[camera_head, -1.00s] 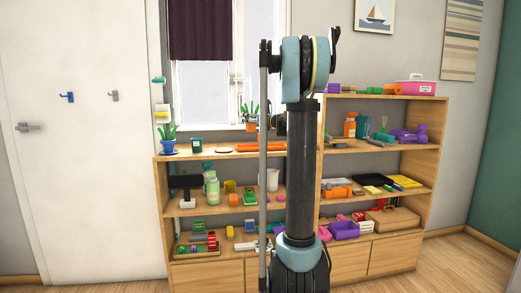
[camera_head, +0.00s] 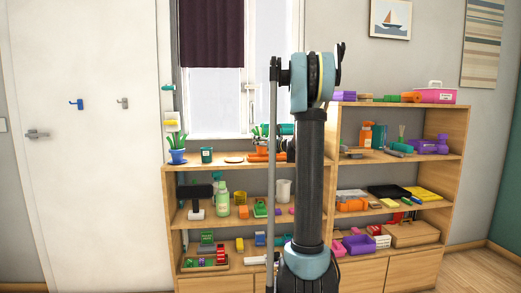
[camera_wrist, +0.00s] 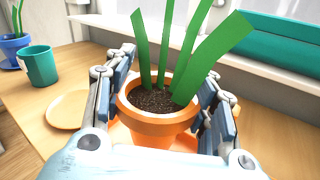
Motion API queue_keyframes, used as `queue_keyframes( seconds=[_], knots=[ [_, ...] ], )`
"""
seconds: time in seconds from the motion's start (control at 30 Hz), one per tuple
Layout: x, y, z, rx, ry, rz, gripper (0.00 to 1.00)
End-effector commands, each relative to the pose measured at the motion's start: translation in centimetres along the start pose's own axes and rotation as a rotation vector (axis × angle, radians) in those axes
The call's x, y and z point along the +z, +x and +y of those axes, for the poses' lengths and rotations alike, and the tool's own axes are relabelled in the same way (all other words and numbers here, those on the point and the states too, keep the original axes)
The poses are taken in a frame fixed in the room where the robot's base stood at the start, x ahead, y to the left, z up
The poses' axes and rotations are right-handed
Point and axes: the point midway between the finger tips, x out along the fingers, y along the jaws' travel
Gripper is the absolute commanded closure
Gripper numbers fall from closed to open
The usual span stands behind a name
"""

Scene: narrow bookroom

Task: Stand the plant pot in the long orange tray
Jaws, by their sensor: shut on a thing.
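The plant pot (camera_wrist: 158,122) is terracotta orange with dark soil and long green leaves. It stands upright between the two fingers of my gripper (camera_wrist: 165,108), which is shut on it. In the head view the pot (camera_head: 262,149) shows at the back of the shelf top, left of my arm, which hides part of it. The orange tray (camera_head: 267,157) lies low at the same spot, mostly hidden by my arm. In the wrist view orange of the tray (camera_wrist: 186,143) shows below and beside the pot. I cannot tell whether the pot's base touches it.
A blue pot with a plant (camera_head: 177,156), a teal cup (camera_head: 207,155) and a round wooden disc (camera_wrist: 68,110) stand left on the shelf top. A long teal box (camera_wrist: 275,48) lies behind at the right, near the window. Lower shelves hold many small items.

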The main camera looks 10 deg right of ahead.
Motion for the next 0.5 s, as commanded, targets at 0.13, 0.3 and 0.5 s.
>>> queue_keyframes(
  seconds=[0.13, 0.3, 0.5],
  knots=[
    [-1.9, 0.1, -0.3, 0.0, 0.0, 0.0, 0.83],
    [-2.6, 0.1, -0.4, 0.0, 0.0, 0.0, 0.83],
    [-2.5, 0.1, -0.3, 0.001, 0.0, 0.0, 0.83]
  ],
)
